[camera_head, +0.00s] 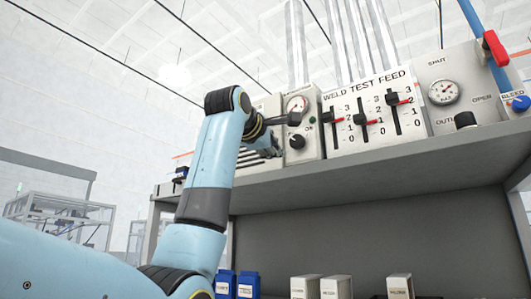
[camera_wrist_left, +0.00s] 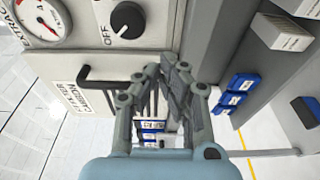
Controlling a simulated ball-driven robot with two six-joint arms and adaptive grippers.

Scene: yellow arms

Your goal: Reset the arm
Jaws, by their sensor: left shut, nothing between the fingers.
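My left arm comes up from the lower left in the head view, light blue with dark joints. My left gripper (camera_head: 266,146) is in front of the left part of the panel, partly hidden by its own wrist. In the left wrist view the gripper (camera_wrist_left: 168,72) is shut and empty, its grey fingers close together. A black bent handle (camera_wrist_left: 108,78) lies beside the fingers in that view, by a label partly readable as "carbon". Whether the fingers touch it, I cannot tell. My right gripper is not in view.
A panel marked "Weld test feed" (camera_head: 366,86) with several sliders stands on a grey shelf (camera_head: 400,152). Near my left gripper is a black knob (camera_wrist_left: 127,20). Blue bins (camera_head: 248,284) stand below the shelf.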

